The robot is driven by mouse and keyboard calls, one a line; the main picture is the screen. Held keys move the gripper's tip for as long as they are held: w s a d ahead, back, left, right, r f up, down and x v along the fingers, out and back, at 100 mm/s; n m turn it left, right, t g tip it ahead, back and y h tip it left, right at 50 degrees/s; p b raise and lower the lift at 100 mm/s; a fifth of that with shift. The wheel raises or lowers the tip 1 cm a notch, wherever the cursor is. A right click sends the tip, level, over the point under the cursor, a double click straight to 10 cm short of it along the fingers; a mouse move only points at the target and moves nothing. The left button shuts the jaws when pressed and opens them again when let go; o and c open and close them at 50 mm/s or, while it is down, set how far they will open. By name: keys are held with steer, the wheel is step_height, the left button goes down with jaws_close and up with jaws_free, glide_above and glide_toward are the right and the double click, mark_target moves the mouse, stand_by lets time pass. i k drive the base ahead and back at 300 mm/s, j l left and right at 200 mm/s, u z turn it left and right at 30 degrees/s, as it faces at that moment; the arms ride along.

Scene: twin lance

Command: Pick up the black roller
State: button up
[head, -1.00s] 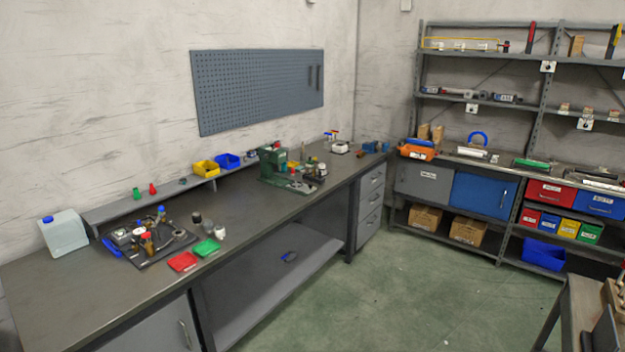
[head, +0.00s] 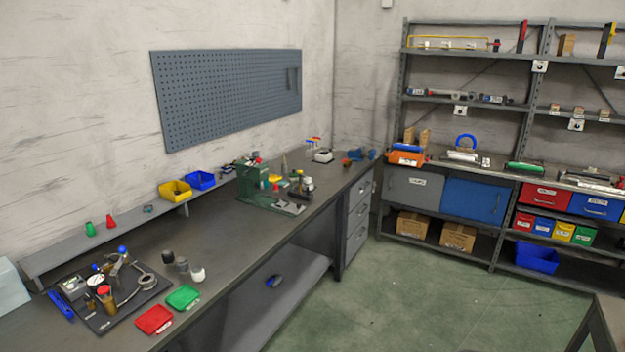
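I cannot make out a black roller with certainty. A small dark and blue round thing (head: 274,280) lies on the lower shelf under the long bench; it is too small to tell what it is. Dark grey short cylinders (head: 168,257) stand on the bench beside a white one (head: 198,274), close to a green tray (head: 183,297) and a red tray (head: 153,319). My gripper is not in view.
The long grey bench (head: 235,230) runs along the left wall, with a dark board of tools (head: 110,310) and a green machine (head: 252,182). Shelving (head: 398,140) stands at the back. The green floor (head: 430,300) is clear in the middle. A table corner (head: 608,312) is at lower right.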

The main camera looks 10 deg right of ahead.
mark_target(570, 171)
steer(key=i+l+z, duration=0.15)
steer(key=i+z, duration=1.05)
steer(key=i+l, duration=0.25)
steer(key=i, duration=0.35)
steer(key=i+l+z, duration=0.1)
steer(key=i, duration=0.5)
steer(key=i+l, duration=0.3)
steer(key=i, duration=0.3)
steer(key=i+l+z, duration=0.15)
steer(key=i+l, duration=0.15)
